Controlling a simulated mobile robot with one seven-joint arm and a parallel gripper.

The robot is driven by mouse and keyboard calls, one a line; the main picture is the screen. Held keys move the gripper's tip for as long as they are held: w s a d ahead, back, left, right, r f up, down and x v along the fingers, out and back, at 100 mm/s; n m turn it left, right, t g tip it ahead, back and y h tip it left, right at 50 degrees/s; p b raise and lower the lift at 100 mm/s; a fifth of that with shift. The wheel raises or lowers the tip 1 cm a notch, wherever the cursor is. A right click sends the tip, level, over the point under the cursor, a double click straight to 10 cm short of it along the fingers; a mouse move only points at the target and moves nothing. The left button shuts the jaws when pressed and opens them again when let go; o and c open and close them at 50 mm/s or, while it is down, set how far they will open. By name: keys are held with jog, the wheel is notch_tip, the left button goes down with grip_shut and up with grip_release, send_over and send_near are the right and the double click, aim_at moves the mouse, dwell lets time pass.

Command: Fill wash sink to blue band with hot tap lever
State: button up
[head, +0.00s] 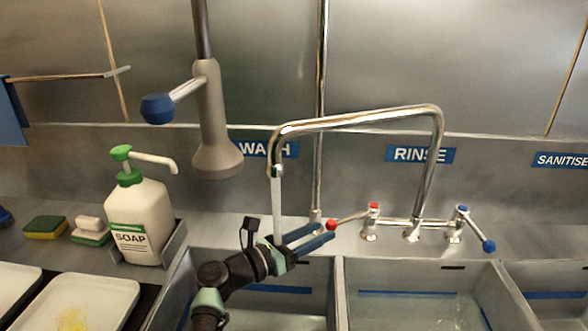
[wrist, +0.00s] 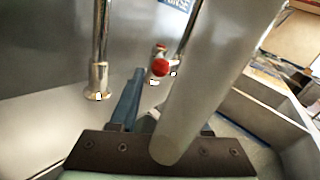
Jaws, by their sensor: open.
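The wash sink (head: 312,274) is below the WASH label, partly hidden by my arm. Its blue band (head: 290,289) shows on the back wall; I cannot tell the water level. The hot tap lever (head: 350,219) points left and ends in a red knob, also in the wrist view (wrist: 160,67). My gripper (head: 328,232) is open, its blue fingertips close to the knob; I cannot tell whether they touch. The spout (head: 275,165) hangs over the wash sink. A pale column (head: 278,205) below it looks like running water. A grey column (wrist: 215,70) hides one finger in the wrist view.
The blue-knobbed cold lever (head: 477,229) is at the right of the tap. The rinse sink (head: 343,300) adjoins on the right and holds water. A soap bottle (head: 140,215) and sponges (head: 45,227) stand left. A grey sprayer (head: 212,120) hangs above.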

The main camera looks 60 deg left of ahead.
jog(key=s, duration=0.6)
jog(key=shift+s+d, duration=0.15)
jog(key=shift+s, duration=0.1)
jog(key=shift+w, duration=0.1)
